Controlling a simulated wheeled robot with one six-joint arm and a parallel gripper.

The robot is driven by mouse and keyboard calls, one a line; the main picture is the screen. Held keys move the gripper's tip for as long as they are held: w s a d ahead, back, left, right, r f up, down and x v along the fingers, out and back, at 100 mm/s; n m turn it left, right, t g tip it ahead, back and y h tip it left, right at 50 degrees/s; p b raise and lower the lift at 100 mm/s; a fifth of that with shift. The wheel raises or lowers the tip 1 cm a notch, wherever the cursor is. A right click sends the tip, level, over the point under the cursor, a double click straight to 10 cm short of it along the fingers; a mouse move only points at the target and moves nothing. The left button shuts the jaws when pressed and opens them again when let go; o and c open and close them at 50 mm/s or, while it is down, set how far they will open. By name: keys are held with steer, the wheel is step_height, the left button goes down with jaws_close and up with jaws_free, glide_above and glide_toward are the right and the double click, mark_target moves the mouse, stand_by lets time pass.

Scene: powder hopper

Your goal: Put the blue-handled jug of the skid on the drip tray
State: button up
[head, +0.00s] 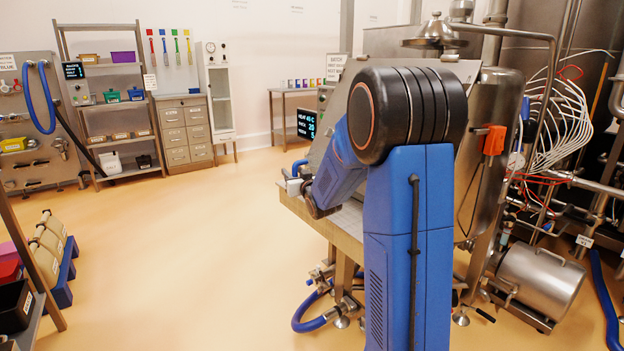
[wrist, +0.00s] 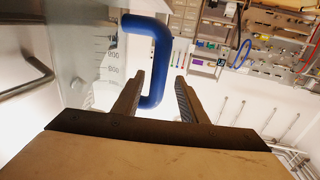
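The jug's blue handle (wrist: 158,55) is a bent bar in the wrist view. Its lower end comes down between the fingers of my gripper (wrist: 160,100), closer to the left finger. The fingers stand apart with bright space beside the handle, so my gripper is open; I cannot tell whether a finger touches it. The pale translucent jug wall (wrist: 108,75) with printed volume marks is to the left. In the head view a small bit of blue handle (head: 298,167) shows left of my arm, at the bench. My gripper is hidden there. I cannot make out the drip tray.
The steel skid bench (head: 345,220) lies behind my arm, with a sloped steel panel and small display (head: 306,124). A blue hose (head: 312,322) and pipework are below. A shelf rack (head: 112,90) and drawer cabinet (head: 185,130) stand far left. The floor between is clear.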

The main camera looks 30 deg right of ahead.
steer(key=w, duration=0.2)
steer(key=w+d, duration=0.1)
steer(key=shift+w, duration=0.4)
steer(key=shift+r, duration=0.1)
jaws_close()
